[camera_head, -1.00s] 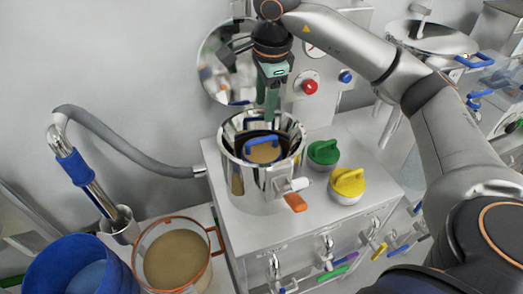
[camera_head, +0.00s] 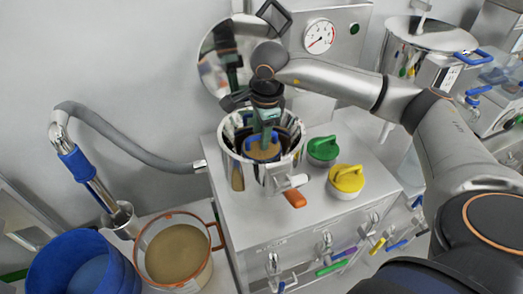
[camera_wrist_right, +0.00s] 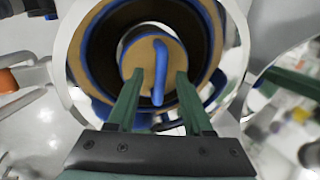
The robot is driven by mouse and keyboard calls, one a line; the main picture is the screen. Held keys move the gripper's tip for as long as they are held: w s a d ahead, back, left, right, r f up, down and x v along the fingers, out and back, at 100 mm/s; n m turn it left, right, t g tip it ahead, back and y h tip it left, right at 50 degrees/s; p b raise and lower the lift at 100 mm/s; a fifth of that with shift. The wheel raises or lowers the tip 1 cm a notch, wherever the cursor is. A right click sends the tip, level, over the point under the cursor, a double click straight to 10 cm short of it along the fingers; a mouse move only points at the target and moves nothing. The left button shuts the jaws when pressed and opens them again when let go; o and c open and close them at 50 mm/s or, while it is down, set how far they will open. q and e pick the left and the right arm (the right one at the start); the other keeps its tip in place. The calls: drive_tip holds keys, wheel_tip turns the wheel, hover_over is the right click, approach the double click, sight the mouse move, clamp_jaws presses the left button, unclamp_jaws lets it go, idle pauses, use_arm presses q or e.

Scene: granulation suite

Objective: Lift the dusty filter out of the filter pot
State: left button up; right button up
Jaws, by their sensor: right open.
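The filter pot (camera_head: 228,165) is a shiny steel vessel on the white cabinet, with an orange-handled valve at its front. Inside it sits the dusty filter (camera_head: 262,154), tan on top with a blue handle; in the right wrist view the filter (camera_wrist_right: 140,58) shows its upright blue bar handle (camera_wrist_right: 160,75). My right gripper (camera_head: 266,140) points down into the pot's mouth. In the right wrist view its two green fingers (camera_wrist_right: 158,75) are apart, one on each side of the blue handle, with gaps visible. My left gripper is not in view.
A green-knobbed lid (camera_head: 322,151) and a yellow-knobbed lid (camera_head: 346,181) stand on the cabinet top (camera_head: 305,200) right of the pot. A blue bin (camera_head: 85,270) and an orange-rimmed pot of powder (camera_head: 178,255) are at lower left. A grey hose (camera_head: 125,143) runs to the cabinet.

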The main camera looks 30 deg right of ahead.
drive_tip(key=shift+c, duration=0.3)
clamp_jaws()
drive_tip(key=shift+r, duration=0.1)
idle(0.9)
